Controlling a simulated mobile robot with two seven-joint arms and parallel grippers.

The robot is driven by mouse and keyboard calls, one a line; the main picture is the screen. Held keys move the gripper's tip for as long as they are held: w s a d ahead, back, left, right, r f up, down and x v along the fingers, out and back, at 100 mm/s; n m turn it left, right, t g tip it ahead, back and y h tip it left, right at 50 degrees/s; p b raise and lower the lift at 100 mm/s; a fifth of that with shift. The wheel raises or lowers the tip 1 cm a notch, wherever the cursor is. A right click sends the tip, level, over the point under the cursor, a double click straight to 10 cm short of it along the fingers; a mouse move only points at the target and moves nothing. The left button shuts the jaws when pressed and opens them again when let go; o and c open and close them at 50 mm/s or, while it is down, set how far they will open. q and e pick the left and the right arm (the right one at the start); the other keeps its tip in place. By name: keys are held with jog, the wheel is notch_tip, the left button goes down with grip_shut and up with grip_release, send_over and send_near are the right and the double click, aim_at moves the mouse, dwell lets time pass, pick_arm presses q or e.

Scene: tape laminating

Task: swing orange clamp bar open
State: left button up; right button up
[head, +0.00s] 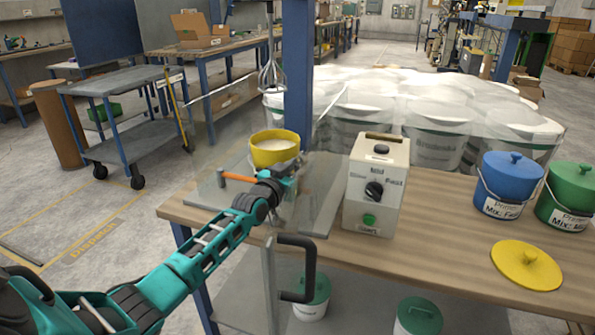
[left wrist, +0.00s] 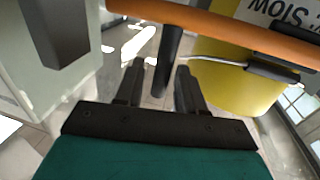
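The orange clamp bar (head: 238,178) runs across the front of a yellow bucket (head: 268,157) with pale contents, on the workbench. In the left wrist view the orange bar (left wrist: 225,22) crosses the top, with a dark peg (left wrist: 170,50) sticking out from it. My left gripper (head: 287,172) is at the right part of the bar, which it partly hides in the head view. In the left wrist view the fingers of my left gripper (left wrist: 160,75) are apart, with the peg between them and gaps visible on both sides. My right gripper is not in view.
A mixer control box (head: 375,190) stands right of the bucket. A whisk (head: 271,75) hangs above. Clear panels and a black handle (head: 308,270) are near my arm. Blue (head: 508,185) and green (head: 568,195) buckets and a yellow lid (head: 527,266) are on the right.

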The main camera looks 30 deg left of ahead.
pick_arm(q)
grip_shut()
dwell(0.3)
dwell(0.3)
